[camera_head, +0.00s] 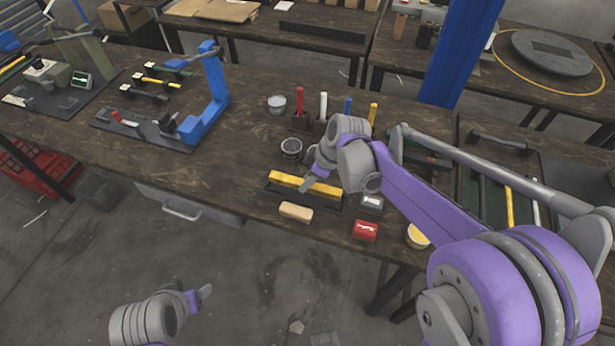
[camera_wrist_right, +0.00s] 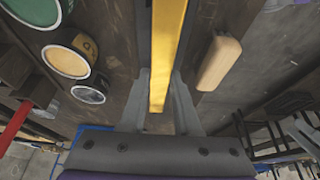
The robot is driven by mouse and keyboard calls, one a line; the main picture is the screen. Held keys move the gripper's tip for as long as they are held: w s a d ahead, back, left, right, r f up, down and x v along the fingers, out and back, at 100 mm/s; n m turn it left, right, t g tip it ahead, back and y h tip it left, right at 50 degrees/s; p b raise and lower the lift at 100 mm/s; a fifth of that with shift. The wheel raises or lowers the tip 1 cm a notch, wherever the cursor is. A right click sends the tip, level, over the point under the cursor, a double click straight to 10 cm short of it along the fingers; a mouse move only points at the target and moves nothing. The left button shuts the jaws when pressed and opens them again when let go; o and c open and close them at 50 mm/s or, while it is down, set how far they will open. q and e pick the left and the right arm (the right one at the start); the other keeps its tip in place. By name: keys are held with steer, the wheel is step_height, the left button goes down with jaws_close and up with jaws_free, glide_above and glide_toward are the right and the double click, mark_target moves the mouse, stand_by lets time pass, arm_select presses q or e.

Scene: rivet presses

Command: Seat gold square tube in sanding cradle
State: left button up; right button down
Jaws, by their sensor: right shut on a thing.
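The gold square tube (camera_head: 327,189) lies lengthwise along the dark sanding cradle (camera_head: 333,204) at the table's front edge. In the right wrist view, the tube (camera_wrist_right: 167,45) runs up between the two grey fingers (camera_wrist_right: 158,95), with dark cradle edges along both sides. Whether the tube is fully down in the cradle cannot be told. My left gripper (camera_head: 205,292) hangs low in front of the table, away from everything; its jaw opening is not clear.
A tan block (camera_head: 296,212) lies just in front of the cradle. A dark open can (camera_head: 291,148) and several coloured sticks stand behind. A blue press (camera_head: 208,95) stands left; the tabletop between is clear.

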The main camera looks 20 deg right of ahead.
steer(key=shift+f, duration=0.6)
steer(key=shift+f+b, duration=0.7)
steer(key=shift+b, duration=0.05)
steer(key=c, duration=0.6)
jaws_free()
steer(key=shift+o, duration=0.2)
steer(key=p+v, duration=0.1)
steer(key=v, duration=0.9)
steer(key=shift+s+d+r, duration=0.15)
steer(key=shift+d+r, duration=0.05)
steer(key=shift+r, duration=0.15)
steer(key=shift+s, duration=0.1)
